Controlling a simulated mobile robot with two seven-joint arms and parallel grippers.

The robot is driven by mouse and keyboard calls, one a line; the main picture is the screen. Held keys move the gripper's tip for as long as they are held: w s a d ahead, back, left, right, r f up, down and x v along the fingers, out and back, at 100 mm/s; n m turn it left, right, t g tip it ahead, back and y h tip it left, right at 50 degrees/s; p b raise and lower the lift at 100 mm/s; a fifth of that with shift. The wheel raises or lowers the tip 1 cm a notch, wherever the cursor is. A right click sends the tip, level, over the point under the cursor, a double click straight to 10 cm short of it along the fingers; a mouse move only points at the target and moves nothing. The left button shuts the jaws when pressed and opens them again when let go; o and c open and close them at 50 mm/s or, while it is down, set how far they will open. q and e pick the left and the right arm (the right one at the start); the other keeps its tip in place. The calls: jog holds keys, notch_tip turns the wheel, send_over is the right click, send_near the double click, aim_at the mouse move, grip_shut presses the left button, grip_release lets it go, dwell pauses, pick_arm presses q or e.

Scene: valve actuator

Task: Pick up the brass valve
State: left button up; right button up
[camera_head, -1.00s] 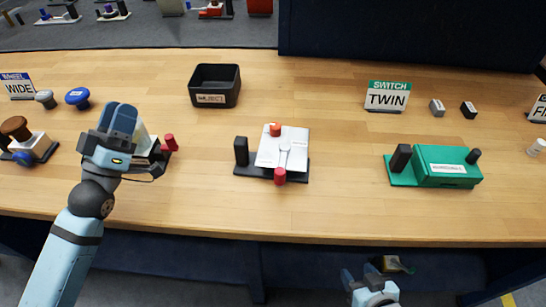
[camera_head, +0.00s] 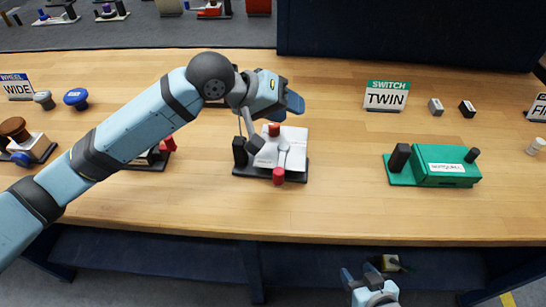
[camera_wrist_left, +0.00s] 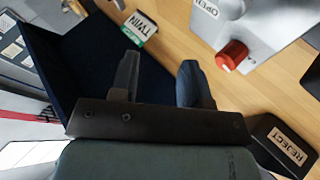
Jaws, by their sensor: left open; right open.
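No brass valve can be clearly made out in either view. My left gripper (camera_head: 292,103) is open and empty, held over the table behind the white valve unit (camera_head: 296,136). Its two spread fingers also show in the left wrist view (camera_wrist_left: 158,82), with nothing between them. The white unit has a red knob (camera_head: 274,129) on top, a grey lever and a red knob (camera_head: 278,176) in front. In the wrist view, a red knob (camera_wrist_left: 232,55) lies right of the fingers, apart from them. My right gripper (camera_head: 359,276) is open, below the table's front edge.
A green box (camera_head: 446,164) stands right, a TWIN sign (camera_head: 386,96) behind. A brown wheel (camera_head: 15,128) is far left. Bare table lies between the white unit and green box.

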aim_at(241, 150)
pick_arm(q)
jog(key=shift+a+f+g+y, duration=0.15)
jog(key=shift+g+y, duration=0.15)
jog(key=shift+y, duration=0.2)
jog(key=shift+a+f+g+y, duration=0.1)
jog(key=shift+g+y, duration=0.2)
jog(key=shift+y, duration=0.2)
jog(key=a+g+y, duration=0.1)
jog(key=a+y, duration=0.1)
jog(key=a+g+y, duration=0.1)
jog(key=a+y, duration=0.2)
jog(key=a+r+n+y, duration=0.1)
jog(key=a+y, duration=0.1)
jog(key=a, duration=0.1)
jog(key=shift+s+a+g+y, duration=0.2)
jog(key=shift+s+g+y, duration=0.1)
jog(key=shift+g+y, duration=0.1)
notch_tip(241, 150, down, 6)
jog(key=shift+a+f, duration=0.1)
jog(key=shift+f, duration=0.15)
jog(key=f, duration=0.4)
jog(key=shift+s+a+f, duration=0.15)
jog(key=shift+s+a, duration=0.05)
jog(key=shift+s, duration=0.2)
jog(key=shift+f, duration=0.5)
grip_shut()
